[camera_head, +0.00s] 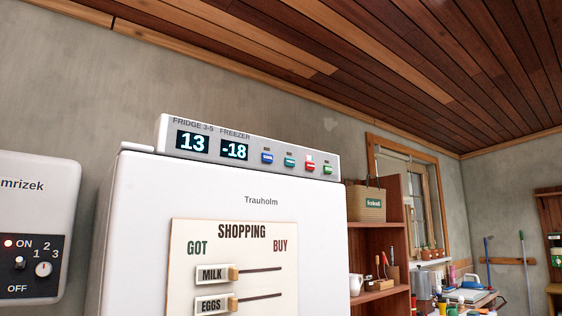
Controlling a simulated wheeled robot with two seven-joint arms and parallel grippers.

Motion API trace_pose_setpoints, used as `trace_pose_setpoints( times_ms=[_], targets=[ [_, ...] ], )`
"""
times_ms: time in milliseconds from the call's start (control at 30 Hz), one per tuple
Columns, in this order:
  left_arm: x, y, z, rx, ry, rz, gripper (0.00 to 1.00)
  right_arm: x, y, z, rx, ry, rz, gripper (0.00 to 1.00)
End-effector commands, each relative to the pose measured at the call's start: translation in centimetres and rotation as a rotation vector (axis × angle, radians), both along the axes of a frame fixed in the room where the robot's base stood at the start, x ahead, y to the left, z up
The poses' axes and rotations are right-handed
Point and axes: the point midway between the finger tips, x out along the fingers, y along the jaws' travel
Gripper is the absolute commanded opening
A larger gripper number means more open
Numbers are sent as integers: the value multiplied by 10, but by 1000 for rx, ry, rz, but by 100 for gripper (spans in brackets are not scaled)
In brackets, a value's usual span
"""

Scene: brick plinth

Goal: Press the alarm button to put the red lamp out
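A white fridge (130,220) fills the middle of the head view. On its top front edge is a control panel (335,160) with two lit displays, reading 13 under "FRIDGE 3-5" and -18 under "FREEZER". To their right is a row of small buttons: a blue button (267,158), a teal button (290,161), a red button (310,164) and a green button (327,168). Their labels are too small to read, so I cannot tell which is the alarm button. Small dark marks sit above the buttons; I cannot tell whether any is lit red. Neither gripper is in view.
A shopping board (180,270) with MILK and EGGS sliders is on the fridge front. At left, a white wall unit (40,195) has a red light (8,243) beside "ON". At right are wooden shelves (375,240), a window and a cluttered bench.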

Motion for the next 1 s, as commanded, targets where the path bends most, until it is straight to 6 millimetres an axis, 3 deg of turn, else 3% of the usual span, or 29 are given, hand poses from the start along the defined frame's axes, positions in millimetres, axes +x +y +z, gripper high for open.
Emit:
trace_pose_setpoints(
  times_ms=[133, 500, 1000],
  targets=[
    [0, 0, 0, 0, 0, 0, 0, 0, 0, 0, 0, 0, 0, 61],
    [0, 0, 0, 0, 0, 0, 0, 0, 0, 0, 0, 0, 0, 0],
    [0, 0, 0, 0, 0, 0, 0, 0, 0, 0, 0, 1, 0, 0]
  ],
)
